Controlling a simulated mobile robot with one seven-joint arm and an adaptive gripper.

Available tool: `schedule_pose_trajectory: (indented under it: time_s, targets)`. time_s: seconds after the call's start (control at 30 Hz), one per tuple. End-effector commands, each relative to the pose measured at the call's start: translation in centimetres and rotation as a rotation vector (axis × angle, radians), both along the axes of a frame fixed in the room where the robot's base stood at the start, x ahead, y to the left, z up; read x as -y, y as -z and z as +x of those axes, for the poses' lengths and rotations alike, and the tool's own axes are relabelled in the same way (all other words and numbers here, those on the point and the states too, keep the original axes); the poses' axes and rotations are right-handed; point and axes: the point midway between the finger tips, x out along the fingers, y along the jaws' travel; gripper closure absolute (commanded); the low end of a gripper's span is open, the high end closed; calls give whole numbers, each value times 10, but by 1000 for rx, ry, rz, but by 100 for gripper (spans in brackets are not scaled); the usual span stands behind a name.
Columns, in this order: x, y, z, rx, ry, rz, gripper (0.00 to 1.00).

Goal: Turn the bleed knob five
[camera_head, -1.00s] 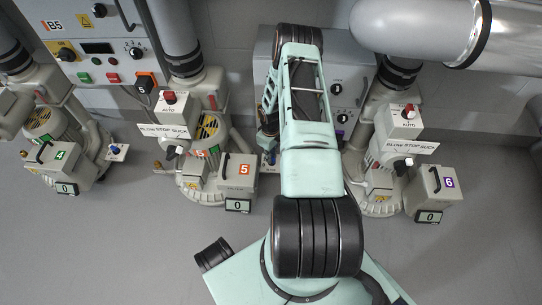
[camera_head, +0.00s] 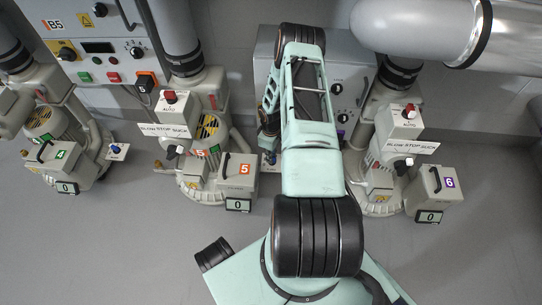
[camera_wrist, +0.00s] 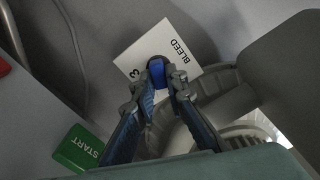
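The blue bleed knob (camera_wrist: 157,75) sits on a white card marked BLEED (camera_wrist: 178,48) in the wrist view. In the head view my gripper (camera_head: 268,143) reaches down just right of blower five, which carries the orange 5 label (camera_head: 245,169). The knob is largely hidden by my gripper there. Blower five's display (camera_head: 238,205) reads 0.
A green START button (camera_wrist: 78,148) is at the lower left of the wrist view. Blower six (camera_head: 435,190) stands right of my arm and blower four (camera_head: 55,165) at the far left, with its own blue knob (camera_head: 116,149). Open floor lies in front.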

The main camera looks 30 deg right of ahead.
Motion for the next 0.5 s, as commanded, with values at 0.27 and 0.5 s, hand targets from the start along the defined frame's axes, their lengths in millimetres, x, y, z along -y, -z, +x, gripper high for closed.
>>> schedule_pose_trajectory:
  time_s: [0.27,0.5]
  targets:
    - [0,0,0,0,1,0,71]
    - [0,-5,1,1,1,0,71]
